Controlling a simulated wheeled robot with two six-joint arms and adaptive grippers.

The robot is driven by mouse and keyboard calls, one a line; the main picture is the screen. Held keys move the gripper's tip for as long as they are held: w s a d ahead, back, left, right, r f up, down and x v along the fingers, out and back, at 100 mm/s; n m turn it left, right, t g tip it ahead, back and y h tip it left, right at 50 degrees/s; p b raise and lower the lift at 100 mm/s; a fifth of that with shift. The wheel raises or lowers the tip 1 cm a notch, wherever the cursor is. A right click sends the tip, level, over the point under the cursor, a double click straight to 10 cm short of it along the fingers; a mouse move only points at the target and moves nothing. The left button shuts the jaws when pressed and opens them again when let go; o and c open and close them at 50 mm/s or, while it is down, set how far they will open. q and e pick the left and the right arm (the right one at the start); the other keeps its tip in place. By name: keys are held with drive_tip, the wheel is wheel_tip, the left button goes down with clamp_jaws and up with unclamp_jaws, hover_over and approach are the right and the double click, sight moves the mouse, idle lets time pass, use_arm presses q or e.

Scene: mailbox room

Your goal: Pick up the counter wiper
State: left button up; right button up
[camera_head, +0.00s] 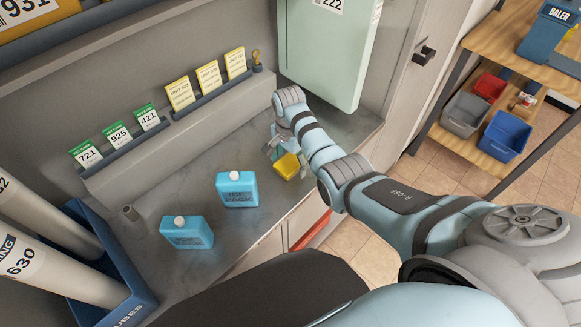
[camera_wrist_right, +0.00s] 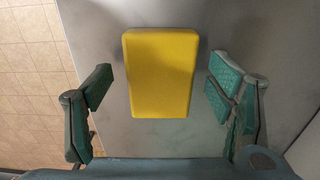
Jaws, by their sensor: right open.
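The counter wiper (camera_head: 287,167) is a yellow block lying on the grey counter near its front edge. In the right wrist view the yellow wiper (camera_wrist_right: 160,72) lies between the two fingers, with a gap on each side. My right gripper (camera_head: 279,147) is over the counter at the wiper, open and empty. Its green-padded fingers (camera_wrist_right: 158,90) also show in the right wrist view, apart from the wiper. My left gripper is not in view.
Two blue bottles with white caps (camera_head: 238,189) (camera_head: 187,232) stand on the counter left of the wiper. A ledge with cards (camera_head: 180,94) runs behind. A pale green door (camera_head: 329,50) stands at the back right. A blue box with tubes (camera_head: 118,262) is at left.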

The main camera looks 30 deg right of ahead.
drive_tip(key=shift+f, duration=0.35)
drive_tip(key=shift+r, duration=0.1)
drive_tip(key=shift+c, duration=0.4)
drive_tip(key=c, duration=1.3)
drive_tip(key=shift+r, duration=0.1)
wheel_tip(320, 180, up, 14)
drive_tip(key=p, duration=0.4)
wheel_tip(320, 180, up, 6)
drive_tip(key=p, duration=0.6)
hover_over(289, 162)
drive_tip(key=shift+s+b, duration=0.15)
drive_tip(key=shift+b, duration=0.2)
